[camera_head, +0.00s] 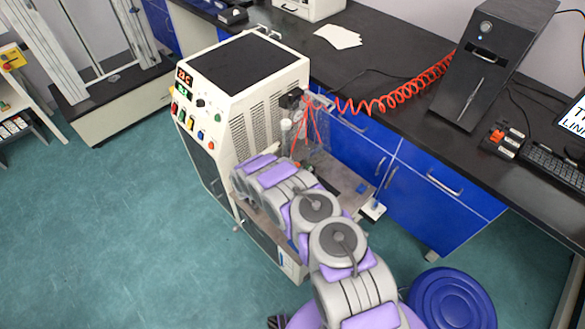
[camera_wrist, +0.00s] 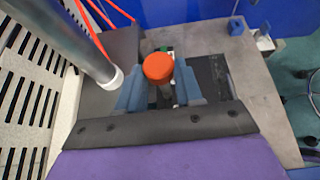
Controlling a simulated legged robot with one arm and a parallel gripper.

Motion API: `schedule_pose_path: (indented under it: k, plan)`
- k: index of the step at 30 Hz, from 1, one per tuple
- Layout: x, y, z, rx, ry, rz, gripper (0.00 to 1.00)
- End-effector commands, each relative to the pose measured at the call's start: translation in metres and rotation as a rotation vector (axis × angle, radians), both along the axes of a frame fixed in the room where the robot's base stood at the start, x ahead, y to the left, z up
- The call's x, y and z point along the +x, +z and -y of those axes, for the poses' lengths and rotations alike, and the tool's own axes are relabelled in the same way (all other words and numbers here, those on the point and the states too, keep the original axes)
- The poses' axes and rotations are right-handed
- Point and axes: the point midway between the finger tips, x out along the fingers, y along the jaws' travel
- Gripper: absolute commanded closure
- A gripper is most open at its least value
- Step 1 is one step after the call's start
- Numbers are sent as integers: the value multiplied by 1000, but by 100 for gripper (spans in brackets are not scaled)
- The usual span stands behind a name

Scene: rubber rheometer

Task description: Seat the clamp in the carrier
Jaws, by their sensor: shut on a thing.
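In the wrist view, the two blue-grey fingers of my gripper (camera_wrist: 159,92) are closed on the sides of a small part with a round orange knob on top, which I take to be the clamp (camera_wrist: 158,68). Its lower part is mostly hidden between the fingers. A dark slotted area (camera_wrist: 210,75) lies on the grey plate to the right of the fingers; I cannot tell whether it is the carrier. I cannot tell whether the clamp touches anything beneath it. In the head view, my arm hides the fingers and clamp.
A metal cylinder with a white tip (camera_wrist: 70,40) stands close left of the fingers. The grey plate (camera_wrist: 262,85) bears a small blue block (camera_wrist: 235,25). The white rheometer cabinet (camera_head: 215,110) is beside my arm. A red coiled hose (camera_head: 400,92) runs to the bench (camera_head: 395,60).

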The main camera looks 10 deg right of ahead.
Motion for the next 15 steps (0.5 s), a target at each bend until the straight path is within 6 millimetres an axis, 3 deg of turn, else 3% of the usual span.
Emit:
schedule_pose_path:
  k: [15]
  plan:
    - [0,-9,0,0,0,0,95]
